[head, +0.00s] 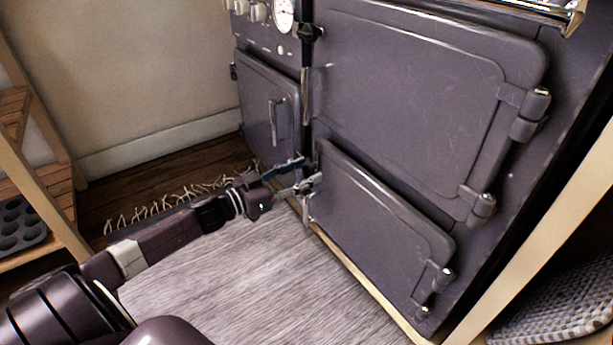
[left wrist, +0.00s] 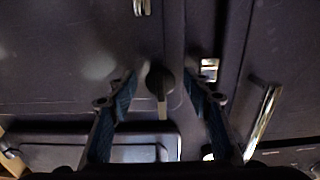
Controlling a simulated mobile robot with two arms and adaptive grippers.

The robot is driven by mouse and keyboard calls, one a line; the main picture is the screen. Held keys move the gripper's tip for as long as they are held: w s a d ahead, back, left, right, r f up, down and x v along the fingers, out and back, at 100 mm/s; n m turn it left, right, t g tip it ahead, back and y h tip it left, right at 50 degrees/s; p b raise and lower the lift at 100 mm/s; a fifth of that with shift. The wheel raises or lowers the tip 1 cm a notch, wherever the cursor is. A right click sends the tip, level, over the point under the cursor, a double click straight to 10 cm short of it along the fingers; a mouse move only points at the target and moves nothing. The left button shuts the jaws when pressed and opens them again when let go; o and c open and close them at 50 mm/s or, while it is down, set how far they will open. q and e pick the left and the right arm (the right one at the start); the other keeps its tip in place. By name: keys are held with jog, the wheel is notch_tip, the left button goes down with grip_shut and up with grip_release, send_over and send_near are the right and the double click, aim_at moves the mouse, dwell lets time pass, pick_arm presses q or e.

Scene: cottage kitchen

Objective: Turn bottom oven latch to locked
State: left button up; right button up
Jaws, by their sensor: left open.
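The bottom oven door (head: 375,225) is the dark, low door on the right half of the stove, and it looks shut. My left gripper (head: 305,170) is at this door's left edge, with its fingers open. In the left wrist view, a dark round latch knob with a short lighter bar (left wrist: 160,84) lies between the two open fingers (left wrist: 165,78). I see a gap on each side of it, and it is not gripped. In the head view the gripper largely hides the latch. My right gripper is not in view.
A larger oven door (head: 410,90) with its own latch (head: 309,33) is above. A smaller door (head: 268,105) with a vertical handle (head: 277,122) is to the left. A grey rug (head: 240,275) covers the floor in front. A wooden shelf (head: 38,170) stands at the left.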

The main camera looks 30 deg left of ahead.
pick_arm(q)
jog(key=shift+w+d, duration=0.15)
jog(key=shift+w, duration=0.3)
grip_shut()
